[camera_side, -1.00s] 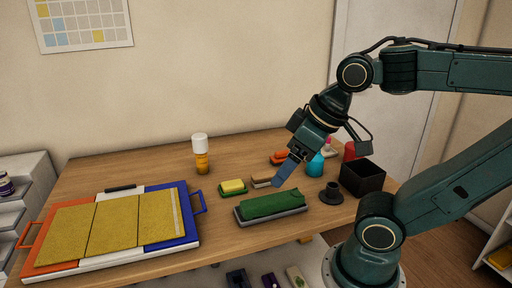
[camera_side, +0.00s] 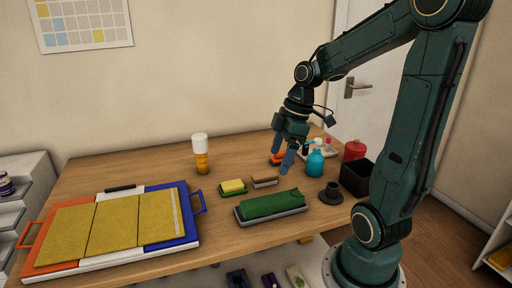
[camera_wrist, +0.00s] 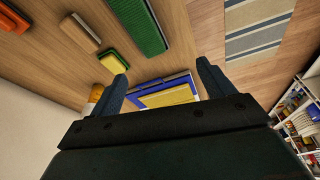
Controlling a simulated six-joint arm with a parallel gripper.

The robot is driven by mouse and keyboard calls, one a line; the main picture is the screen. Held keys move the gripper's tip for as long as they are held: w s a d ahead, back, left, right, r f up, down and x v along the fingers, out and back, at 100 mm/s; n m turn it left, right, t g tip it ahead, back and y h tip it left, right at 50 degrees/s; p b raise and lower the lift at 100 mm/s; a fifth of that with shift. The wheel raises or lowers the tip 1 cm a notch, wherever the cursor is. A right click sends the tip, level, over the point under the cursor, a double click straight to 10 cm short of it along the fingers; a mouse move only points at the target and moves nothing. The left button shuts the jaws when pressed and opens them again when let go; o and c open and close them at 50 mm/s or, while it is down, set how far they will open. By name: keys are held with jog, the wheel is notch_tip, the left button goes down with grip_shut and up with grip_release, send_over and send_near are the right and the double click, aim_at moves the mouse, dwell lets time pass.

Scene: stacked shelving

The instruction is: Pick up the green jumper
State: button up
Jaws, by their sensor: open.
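The green jumper (camera_side: 270,201) lies as a long folded bundle on a grey tray (camera_side: 292,212) near the table's front edge. It also shows at the top of the wrist view (camera_wrist: 138,24), beyond the fingertips and cut off by the frame edge. My gripper (camera_side: 282,160) points down behind the jumper, close to the orange item and the blue bottle in the side view. Its two blue fingers are apart in the wrist view (camera_wrist: 162,72), with nothing held between them. The gripper does not touch the jumper.
A brown brush (camera_side: 265,181) and yellow sponge (camera_side: 233,186) lie behind the jumper. An orange-and-blue board (camera_side: 160,188) fills the left. Bare table lies left of the jumper.

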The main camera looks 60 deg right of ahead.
jog(key=s+d+f+n+y, duration=0.1)
jog(key=d+f+n, duration=0.1)
jog(key=d+f, duration=0.2)
jog(key=d, duration=0.3)
jog(key=shift+s+y, duration=0.2)
jog(key=shift+y, duration=0.1)
jog(key=shift+d, duration=0.1)
send_over(274, 199)
jog(key=s+d, duration=0.2)
jog(key=shift+w+a+f, duration=0.1)
jog(key=shift+w+f, duration=0.05)
jog(key=shift+f, duration=1.85)
jog(key=shift+w+f, duration=0.1)
jog(key=shift+f, duration=1.85)
jog(key=shift+x, duration=2.55)
jog(key=shift+w+r, duration=0.1)
jog(key=shift+c, duration=0.2)
jog(key=c, duration=1.1)
